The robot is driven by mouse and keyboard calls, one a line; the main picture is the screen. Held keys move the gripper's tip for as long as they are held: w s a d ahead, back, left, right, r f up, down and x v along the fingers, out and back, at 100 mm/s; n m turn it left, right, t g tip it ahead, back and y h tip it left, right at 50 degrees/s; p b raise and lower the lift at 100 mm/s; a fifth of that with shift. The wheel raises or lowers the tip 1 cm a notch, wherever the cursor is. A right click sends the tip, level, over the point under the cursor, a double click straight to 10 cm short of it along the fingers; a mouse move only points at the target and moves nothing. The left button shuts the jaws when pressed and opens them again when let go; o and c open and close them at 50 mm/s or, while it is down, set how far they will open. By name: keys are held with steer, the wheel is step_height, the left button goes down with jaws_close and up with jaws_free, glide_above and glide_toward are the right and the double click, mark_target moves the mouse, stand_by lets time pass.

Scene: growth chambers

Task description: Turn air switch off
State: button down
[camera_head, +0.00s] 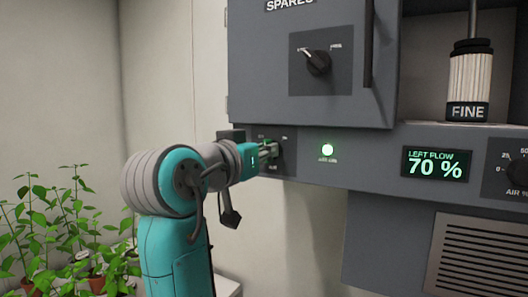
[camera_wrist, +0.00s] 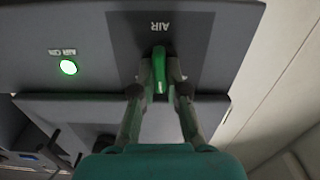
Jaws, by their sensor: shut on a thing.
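The air switch (camera_wrist: 158,62) shows in the wrist view as a green lever on a dark plate marked AIR; the picture is upside down there. My gripper (camera_wrist: 159,86) has its two fingers on either side of the lever and is shut on it. In the head view my gripper (camera_head: 268,152) reaches the switch plate (camera_head: 288,140) from the left and hides most of the lever. The air-on light (camera_head: 327,150) glows green, also in the wrist view (camera_wrist: 68,67).
A grey cabinet door marked SPARES with a knob (camera_head: 317,62) is above the switch. A display (camera_head: 436,165) reads LEFT FLOW 70 %. A jar marked FINE (camera_head: 470,82) stands at upper right. Potted plants (camera_head: 75,235) are at lower left.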

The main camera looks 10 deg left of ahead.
steer(key=shift+f+n, duration=0.1)
steer(key=shift+n, duration=4)
steer(key=c, duration=1.2)
jaws_free()
steer(key=shift+a, duration=0.1)
steer(key=v, duration=1.2)
